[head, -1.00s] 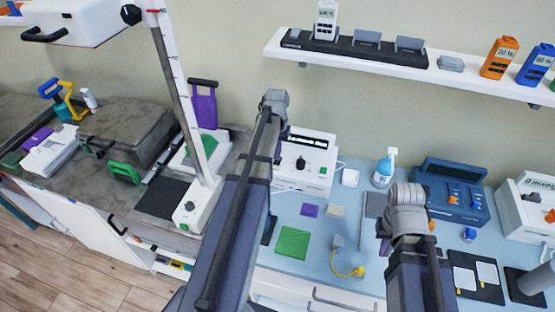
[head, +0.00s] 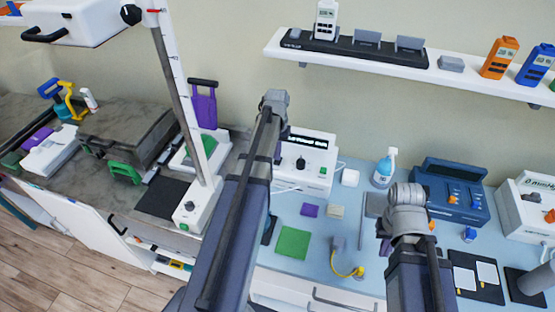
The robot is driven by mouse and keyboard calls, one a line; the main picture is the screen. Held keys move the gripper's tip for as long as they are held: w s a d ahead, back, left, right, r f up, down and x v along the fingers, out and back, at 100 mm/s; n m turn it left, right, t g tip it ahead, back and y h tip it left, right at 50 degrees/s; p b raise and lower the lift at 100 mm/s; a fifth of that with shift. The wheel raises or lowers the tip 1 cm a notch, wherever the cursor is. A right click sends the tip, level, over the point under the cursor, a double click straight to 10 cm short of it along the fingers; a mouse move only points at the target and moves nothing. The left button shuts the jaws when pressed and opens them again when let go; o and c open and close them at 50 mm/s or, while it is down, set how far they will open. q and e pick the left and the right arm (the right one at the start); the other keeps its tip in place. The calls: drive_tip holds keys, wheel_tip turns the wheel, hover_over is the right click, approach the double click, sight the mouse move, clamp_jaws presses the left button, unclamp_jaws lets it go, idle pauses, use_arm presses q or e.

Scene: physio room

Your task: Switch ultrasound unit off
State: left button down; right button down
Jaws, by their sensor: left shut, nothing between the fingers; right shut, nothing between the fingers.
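A white unit (head: 313,177) with a dark display, a black knob (head: 301,163) and a small green light or button (head: 323,170) stands at the back of the blue counter. It looks like the ultrasound unit, but I cannot read its label. The display shows faint lit characters. My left gripper (head: 275,98) is raised in front of the unit's left side, shut and empty; its arm hides part of the unit. My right gripper (head: 405,193) is shut and empty over the counter, to the right of the unit. Neither visibly touches the unit.
A blue unit (head: 447,200), a spray bottle (head: 383,171) and another white unit (head: 512,216) stand to the right. A green pad (head: 293,243) and a yellow-corded item (head: 357,271) lie in front. A white shelf (head: 350,67) hangs above. A white column (head: 178,100) rises at left.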

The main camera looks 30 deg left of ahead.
use_arm(q)
drive_tip(key=shift+f+b, duration=0.85)
drive_tip(key=shift+f, duration=0.05)
idle(0.3)
drive_tip(key=shift+r, duration=0.1)
wheel_tip(320, 180, up, 7)
drive_tip(key=p, duration=0.7)
idle(0.3)
drive_tip(key=s+d+f+m+b, duration=0.2)
drive_tip(key=s+d, duration=0.3)
drive_tip(key=d, duration=0.5)
drive_tip(key=s+d+f+m+b, duration=0.1)
drive_tip(key=s+d+m, duration=0.1)
drive_tip(key=s+d, duration=0.4)
drive_tip(key=s+d+f+m+y+b, duration=0.1)
drive_tip(key=s+d, duration=0.4)
drive_tip(key=d, duration=0.9)
drive_tip(key=shift+s+d+f+m+b, duration=0.15)
drive_tip(key=shift+f+m+b, duration=0.2)
drive_tip(key=shift+f+b, duration=0.05)
drive_tip(key=shift+s+d+f+m+b, duration=0.1)
drive_tip(key=shift+f+m+b, duration=0.25)
drive_tip(key=shift+f+b, duration=0.05)
